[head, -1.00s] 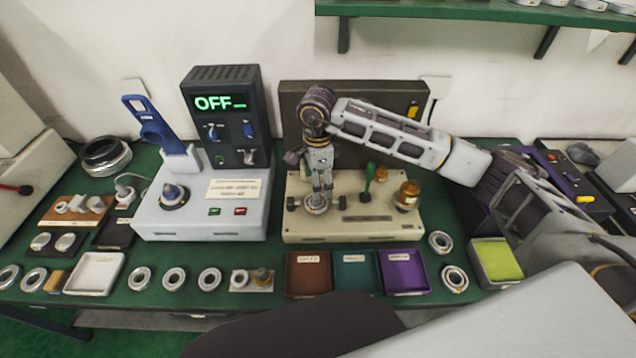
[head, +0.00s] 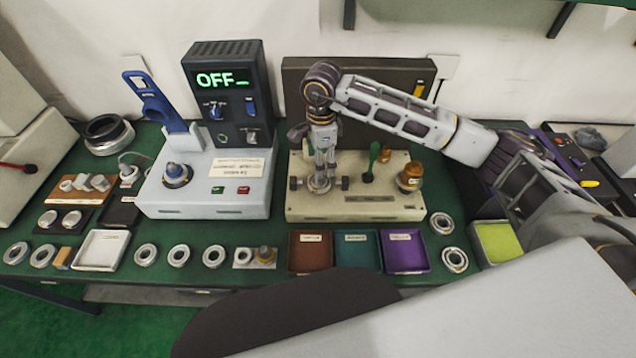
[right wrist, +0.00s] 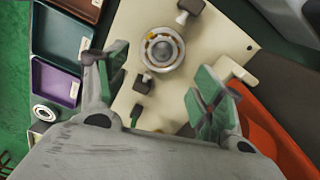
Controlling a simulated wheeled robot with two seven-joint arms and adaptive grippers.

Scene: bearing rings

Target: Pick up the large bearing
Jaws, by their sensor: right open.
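A larger dark and silver ring (head: 107,146) lies at the back left of the table. I cannot tell which one is the large bearing. My left gripper is not in view.
Brown (head: 310,262), teal (head: 358,262) and purple (head: 405,268) trays stand before the station. A green-handled lever (head: 372,160) and a brass knob (head: 411,174) rise at its right. A grey machine (head: 205,205) stands left. Several small bearings line the front edge.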

